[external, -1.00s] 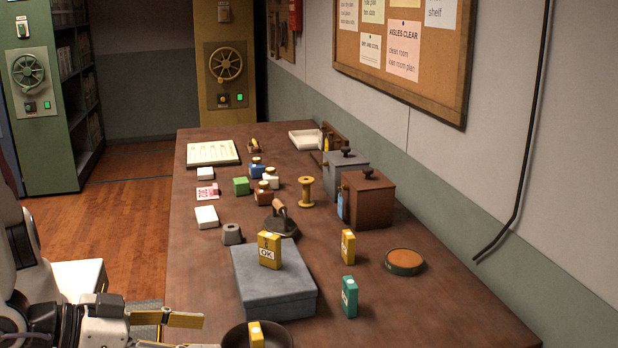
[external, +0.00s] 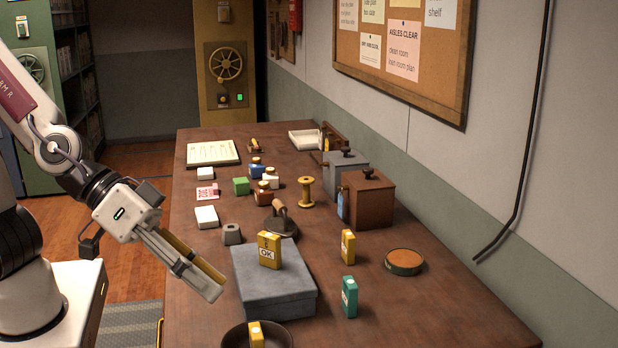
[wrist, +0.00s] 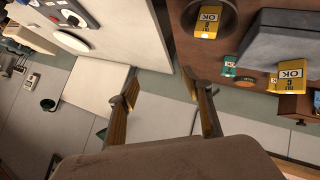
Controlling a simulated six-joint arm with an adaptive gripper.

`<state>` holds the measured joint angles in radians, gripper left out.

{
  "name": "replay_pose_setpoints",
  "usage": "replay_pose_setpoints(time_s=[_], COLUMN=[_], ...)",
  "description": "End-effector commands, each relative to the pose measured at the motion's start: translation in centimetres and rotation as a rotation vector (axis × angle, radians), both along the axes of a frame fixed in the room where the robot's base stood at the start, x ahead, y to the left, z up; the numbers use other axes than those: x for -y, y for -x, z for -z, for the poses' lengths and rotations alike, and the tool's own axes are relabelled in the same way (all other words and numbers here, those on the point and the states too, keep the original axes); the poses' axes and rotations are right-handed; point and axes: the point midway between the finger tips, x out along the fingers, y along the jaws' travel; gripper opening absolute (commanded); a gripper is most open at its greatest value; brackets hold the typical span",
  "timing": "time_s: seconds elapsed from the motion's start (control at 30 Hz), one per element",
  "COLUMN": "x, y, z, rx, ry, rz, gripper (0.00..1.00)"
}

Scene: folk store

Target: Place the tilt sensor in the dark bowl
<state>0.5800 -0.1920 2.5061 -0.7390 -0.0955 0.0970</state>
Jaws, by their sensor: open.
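Several small upright boxes look like sensors, and I cannot tell for certain which is the tilt sensor. One yellow box (external: 256,335) stands inside the dark bowl (external: 279,336) at the bottom edge; both show in the wrist view, the box (wrist: 207,20) and the bowl (wrist: 184,22). A yellow box labelled OK (external: 269,250) stands on the grey box (external: 274,287). Another yellow box (external: 348,246) and a teal one (external: 349,297) stand on the table. My gripper (external: 218,287) is open and empty, above the table's left side, left of the grey box.
A round brown-topped tin (external: 404,262) lies right of the boxes. A flat iron (external: 281,222), a spool (external: 306,192) and a brown cabinet (external: 367,200) stand farther back. The table's right front is clear.

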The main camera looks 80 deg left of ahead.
Motion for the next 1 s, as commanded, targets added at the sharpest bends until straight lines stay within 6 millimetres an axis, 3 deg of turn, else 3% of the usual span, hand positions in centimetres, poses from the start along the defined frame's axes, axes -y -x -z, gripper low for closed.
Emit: replay_pose_setpoints(time_s=[0.13, 0.4, 0.8, 1.0], x=[-2.6, -8.5, -19.5, -22.5], y=[1.3, 4.9, 12.6, 15.3], z=[-1.7, -3.0, -3.0, -2.9], rx=[-0.016, -0.071, -0.218, -0.276], ry=[-0.026, -0.141, -0.383, -0.451], rz=[0.042, 0.088, 0.019, -0.024], gripper=[0.49, 0.49, 0.49, 0.49])
